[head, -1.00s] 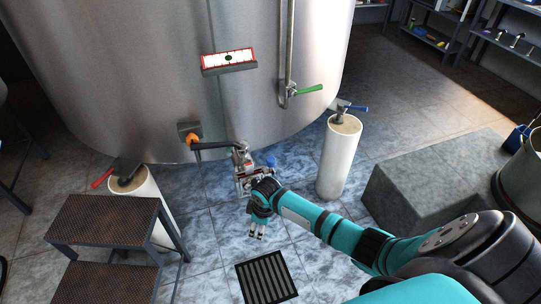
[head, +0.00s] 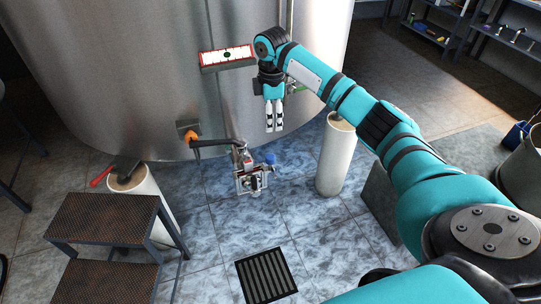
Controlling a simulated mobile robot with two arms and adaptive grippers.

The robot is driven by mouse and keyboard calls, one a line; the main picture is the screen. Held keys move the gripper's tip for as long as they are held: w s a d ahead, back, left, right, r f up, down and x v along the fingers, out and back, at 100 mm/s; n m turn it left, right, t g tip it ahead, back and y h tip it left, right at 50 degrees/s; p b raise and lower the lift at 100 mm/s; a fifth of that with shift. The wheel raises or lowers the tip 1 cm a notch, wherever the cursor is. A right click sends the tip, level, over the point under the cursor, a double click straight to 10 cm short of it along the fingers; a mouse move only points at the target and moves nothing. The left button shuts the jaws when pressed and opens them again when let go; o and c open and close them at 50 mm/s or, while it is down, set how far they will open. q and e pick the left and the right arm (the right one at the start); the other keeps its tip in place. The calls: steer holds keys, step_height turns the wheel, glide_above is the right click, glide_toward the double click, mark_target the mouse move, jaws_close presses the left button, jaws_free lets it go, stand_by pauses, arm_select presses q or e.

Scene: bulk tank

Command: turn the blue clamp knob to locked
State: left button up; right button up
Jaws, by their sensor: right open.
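The blue clamp knob (head: 270,158) is a small blue shape at the right of the metal valve assembly (head: 250,178), which sits below the tank's outlet. Whether the knob is locked is too small to tell. My right gripper (head: 274,128) points down in front of the tank, above the knob in the picture and apart from it. It is open, with its two pale fingers close side by side and nothing between them. My left gripper is not in view.
A white pillar (head: 334,160) stands right of the valve. A step stool (head: 105,220) is at left, a floor grate (head: 266,275) in front.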

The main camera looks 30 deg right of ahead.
mark_target(270, 157)
steer(key=f, duration=1.7)
steer(key=shift+w+d, duration=0.1)
steer(key=shift+w, duration=0.2)
jaws_close()
